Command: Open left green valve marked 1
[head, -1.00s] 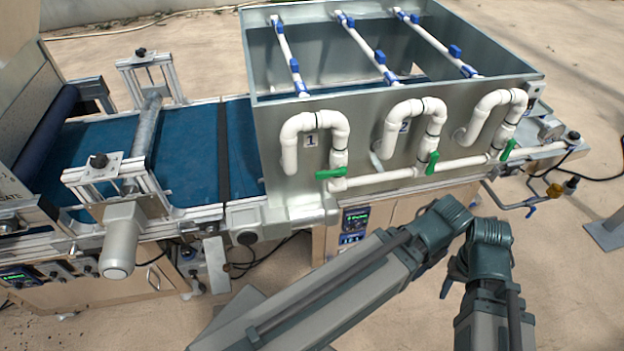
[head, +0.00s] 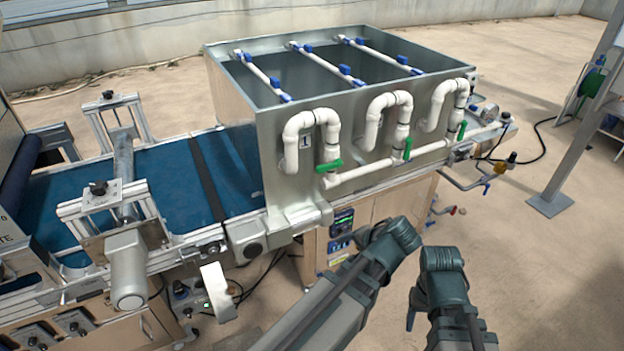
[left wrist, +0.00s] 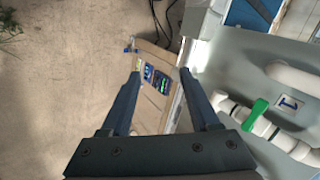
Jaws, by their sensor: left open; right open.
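The green valve handle marked 1 (head: 330,165) sits on the leftmost white pipe, on the front wall of the metal tank. It lies crosswise to the vertical pipe. The label 1 (head: 305,142) is just above and left of it. In the left wrist view the green handle (left wrist: 256,114) and the label (left wrist: 289,102) are at the right. My left gripper (left wrist: 162,77) is open and empty there, left of the handle and apart from it, with the control panel beyond its fingers. In the head view my arms' links hide the left gripper, and I cannot make out the right gripper.
Two more green valves (head: 407,148) (head: 461,130) are on the pipes to the right. A control panel (head: 341,224) is below the tank. The blue conveyor (head: 170,190) runs left.

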